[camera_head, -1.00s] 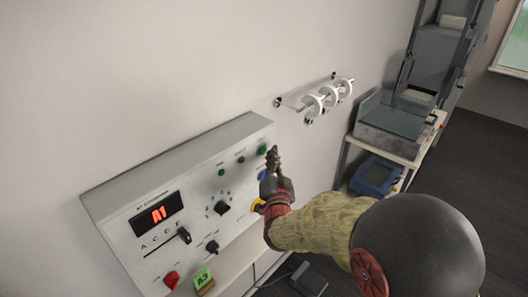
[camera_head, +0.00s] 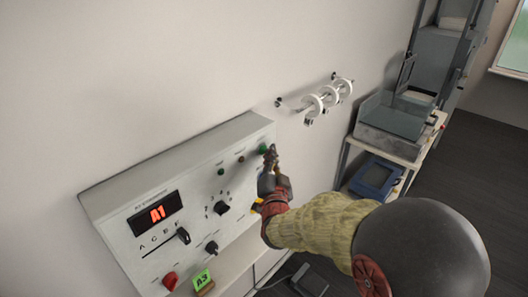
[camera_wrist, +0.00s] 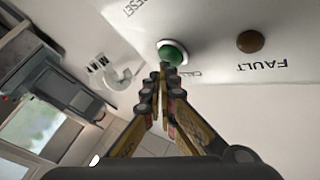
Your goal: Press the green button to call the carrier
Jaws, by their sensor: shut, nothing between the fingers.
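The green button (camera_head: 263,148) is at the upper right of the white control panel (camera_head: 150,188). In the wrist view the green button (camera_wrist: 172,53) shows near the word CALL, with its lower edge close to my fingertips. My gripper (camera_head: 270,152) is shut and empty, its tips at the green button in the head view. In the wrist view my gripper (camera_wrist: 163,70) points at the button's lower edge. I cannot tell whether the tips touch it. The red display (camera_head: 156,214) reads A1.
A brown FAULT button (camera_wrist: 251,41) sits beside the green one. The panel also bears black knobs (camera_head: 222,207) and a red button (camera_head: 170,280). A green A3 tag (camera_head: 202,278) stands below. White rings (camera_head: 328,97) hang on a wall rail. A blue device (camera_head: 375,177) is on a shelf.

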